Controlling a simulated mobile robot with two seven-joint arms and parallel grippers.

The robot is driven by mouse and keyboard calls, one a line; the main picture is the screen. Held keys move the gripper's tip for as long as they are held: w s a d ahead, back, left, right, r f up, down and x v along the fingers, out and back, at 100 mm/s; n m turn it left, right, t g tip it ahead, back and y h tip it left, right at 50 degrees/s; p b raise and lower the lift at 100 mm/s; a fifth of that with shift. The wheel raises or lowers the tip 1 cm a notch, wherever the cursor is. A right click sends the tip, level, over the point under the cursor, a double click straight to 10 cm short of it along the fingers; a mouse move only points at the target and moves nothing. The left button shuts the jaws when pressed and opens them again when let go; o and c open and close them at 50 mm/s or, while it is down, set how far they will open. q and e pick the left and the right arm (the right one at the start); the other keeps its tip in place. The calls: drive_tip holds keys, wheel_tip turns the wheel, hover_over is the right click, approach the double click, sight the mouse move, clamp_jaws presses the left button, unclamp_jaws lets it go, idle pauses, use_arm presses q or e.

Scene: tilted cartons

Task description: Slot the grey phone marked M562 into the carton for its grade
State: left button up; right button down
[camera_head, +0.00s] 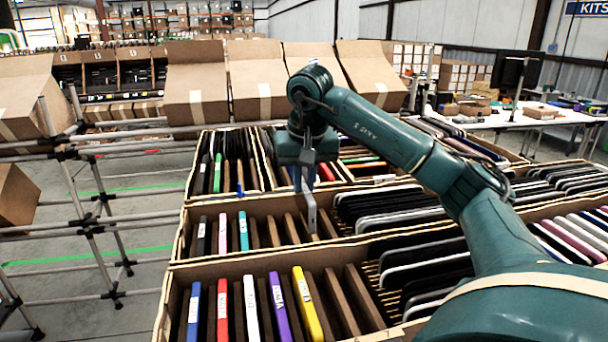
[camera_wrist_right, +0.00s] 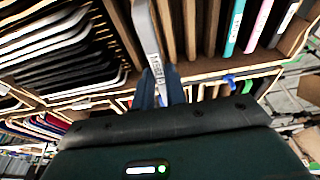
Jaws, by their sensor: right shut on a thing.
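My right gripper (camera_head: 305,182) reaches in from the right and is shut on the grey phone (camera_head: 310,212). The phone hangs upright over the middle carton (camera_head: 190,213), among its brown dividers, to the right of the teal phone (camera_head: 243,230). In the right wrist view the gripper (camera_wrist_right: 162,92) holds the grey phone (camera_wrist_right: 147,32) by its end, with a white label partly readable. I cannot tell whether its lower end is inside a slot. My left gripper is out of view.
The front carton (camera_head: 172,305) holds blue, red, white, purple and yellow phones at left. The back carton (camera_head: 193,175) holds several dark phones and a green one. Black and silver phones (camera_head: 395,208) fill the right side. Open dividers stand right of the teal phone.

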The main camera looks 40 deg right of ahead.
sight(304, 217)
drive_tip(key=shift+f, duration=0.65)
drive_tip(key=shift+b+x, duration=0.45)
drive_tip(key=shift+x, duration=0.45)
drive_tip(key=shift+s+a+f+b, duration=0.15)
drive_tip(key=shift+f+b, duration=0.35)
drive_tip(key=shift+f, duration=0.5)
drive_tip(key=shift+b+x, duration=0.5)
drive_tip(key=shift+x, duration=0.3)
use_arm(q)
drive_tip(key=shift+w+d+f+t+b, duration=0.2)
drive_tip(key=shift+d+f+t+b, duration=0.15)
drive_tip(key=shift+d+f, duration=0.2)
use_arm(e)
drive_tip(key=shift+s+f, duration=0.15)
drive_tip(key=shift+f, duration=0.65)
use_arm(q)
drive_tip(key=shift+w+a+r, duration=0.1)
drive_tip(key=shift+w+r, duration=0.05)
use_arm(e)
drive_tip(key=shift+f, duration=0.25)
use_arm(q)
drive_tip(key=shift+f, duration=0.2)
use_arm(e)
drive_tip(key=c, duration=1.3)
unclamp_jaws()
drive_tip(key=shift+c, duration=0.2)
